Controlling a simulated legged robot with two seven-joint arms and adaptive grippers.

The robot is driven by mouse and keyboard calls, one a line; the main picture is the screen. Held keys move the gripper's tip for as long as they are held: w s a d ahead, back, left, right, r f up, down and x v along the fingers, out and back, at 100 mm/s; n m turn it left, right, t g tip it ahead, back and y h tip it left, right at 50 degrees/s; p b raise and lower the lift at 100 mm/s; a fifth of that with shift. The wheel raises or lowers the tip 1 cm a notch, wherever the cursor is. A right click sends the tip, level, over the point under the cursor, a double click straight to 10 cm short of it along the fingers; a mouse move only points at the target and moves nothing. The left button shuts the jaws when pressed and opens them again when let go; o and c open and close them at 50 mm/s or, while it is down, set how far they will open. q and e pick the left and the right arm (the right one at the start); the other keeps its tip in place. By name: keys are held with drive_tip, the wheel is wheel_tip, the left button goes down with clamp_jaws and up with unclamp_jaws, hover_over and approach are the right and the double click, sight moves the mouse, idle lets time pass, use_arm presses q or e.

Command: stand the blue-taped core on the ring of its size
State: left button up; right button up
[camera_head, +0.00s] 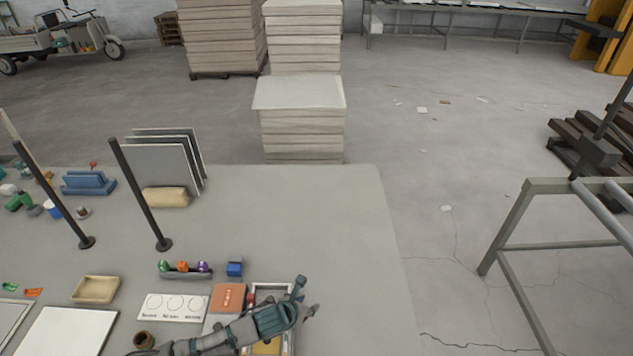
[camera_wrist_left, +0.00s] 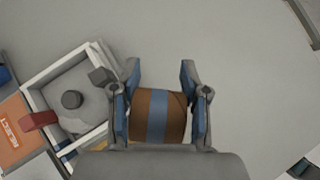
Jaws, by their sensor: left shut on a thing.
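My left gripper (camera_head: 306,298) is over the front right part of the table in the head view. In the left wrist view its two fingers (camera_wrist_left: 159,80) are shut on a brown core with a blue tape band (camera_wrist_left: 157,116). The core lies crosswise between the fingers; the gripper hides it in the head view. A white card with three printed rings (camera_head: 173,307) lies on the table to the left of the gripper. The ring labels are too small to read. My right gripper is not in view.
A white-rimmed tray (camera_wrist_left: 45,76) with a grey knobbed piece is beside the gripper, next to an orange box (camera_head: 229,297). A small brown roll (camera_head: 144,340) stands below the card. A rack of coloured pieces (camera_head: 186,271) is behind it. The table's right side is clear.

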use_arm(q)
drive_tip(key=s+a+r+n+y, duration=0.2)
drive_tip(key=a+r+n, duration=0.1)
drive_tip(key=a, duration=0.5)
drive_tip(key=s+a+r+n+t+y, duration=0.1)
drive_tip(key=s+a+r+n+y, duration=0.1)
drive_tip(key=a+r, duration=0.3)
drive_tip(key=a+n+y, duration=0.1)
drive_tip(key=a, duration=0.3)
drive_tip(key=shift+s+a+n+t+b, duration=0.25)
drive_tip(key=shift+n+t+b, duration=0.05)
drive_tip(key=shift+n+b, duration=0.1)
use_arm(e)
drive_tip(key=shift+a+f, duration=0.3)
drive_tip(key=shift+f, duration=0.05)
use_arm(q)
drive_tip(key=shift+a, duration=0.1)
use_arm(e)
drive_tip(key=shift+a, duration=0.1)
